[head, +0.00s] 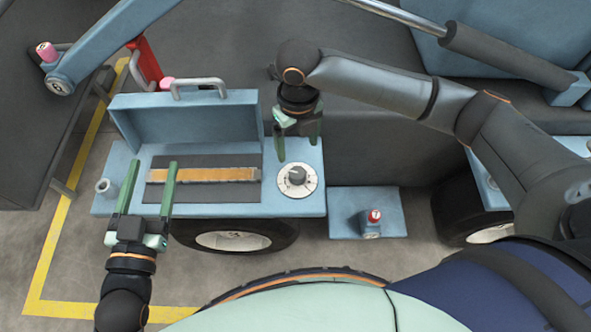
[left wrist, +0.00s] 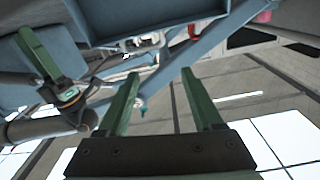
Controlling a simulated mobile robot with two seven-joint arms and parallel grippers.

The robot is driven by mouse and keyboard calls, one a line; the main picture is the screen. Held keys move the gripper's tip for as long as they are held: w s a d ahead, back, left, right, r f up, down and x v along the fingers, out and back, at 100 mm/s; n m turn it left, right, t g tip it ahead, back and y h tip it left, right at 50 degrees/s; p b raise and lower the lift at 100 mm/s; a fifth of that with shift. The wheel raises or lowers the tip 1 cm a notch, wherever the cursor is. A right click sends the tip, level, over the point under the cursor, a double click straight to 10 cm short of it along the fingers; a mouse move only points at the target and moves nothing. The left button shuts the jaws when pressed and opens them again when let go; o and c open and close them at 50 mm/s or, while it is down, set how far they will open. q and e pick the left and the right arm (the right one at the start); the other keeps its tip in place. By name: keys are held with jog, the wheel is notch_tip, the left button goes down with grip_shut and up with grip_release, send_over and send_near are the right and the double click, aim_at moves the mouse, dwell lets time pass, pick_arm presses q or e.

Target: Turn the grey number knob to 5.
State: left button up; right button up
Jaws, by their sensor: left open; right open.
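The grey number knob (head: 297,174) sits at the centre of a round white dial (head: 285,187) on the right part of the blue bench top. The dial's marks are too small to read, so I cannot tell which number the knob points at. My right gripper (head: 297,152) is open and empty, fingers down, just behind and above the knob, apart from it as far as I can see. My left gripper (head: 148,162) is open and empty over the bench's left part; its two fingers also show in the left wrist view (left wrist: 158,72). The knob is not recognisable there.
A dark tray (head: 205,193) with an orange-yellow strip (head: 205,174) lies left of the dial. An open blue lid (head: 185,122) with a grey handle stands behind it. A lower blue step (head: 345,220) bears a small red-topped knob (head: 374,216). A wheel (head: 235,240) sits below.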

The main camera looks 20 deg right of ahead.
jog(key=b, duration=0.2)
send_over(298, 172)
notch_tip(298, 172, down, 5)
jog(key=shift+s+f, duration=0.15)
jog(key=shift+f, duration=0.05)
notch_tip(298, 172, down, 5)
jog(key=shift+a+f+b, duration=0.1)
jog(key=shift+f+b, duration=0.05)
jog(key=shift+b, duration=0.8)
pick_arm(q)
jog(key=s+d+r+m+t+h, duration=0.1)
jog(key=s+r+m+t+h, duration=0.1)
jog(key=r, duration=0.6)
jog(key=s+r+m+t+h, duration=0.2)
jog(key=s+r+m+h, duration=0.3)
jog(key=r+h, duration=0.3)
jog(key=shift+s+d+r+m+t, duration=0.15)
jog(key=shift+d+r+m+t, duration=0.25)
jog(key=shift+r+m, duration=0.15)
pick_arm(e)
jog(key=shift+f, duration=0.75)
pick_arm(q)
jog(key=shift+r, duration=0.1)
pick_arm(e)
grip_shut()
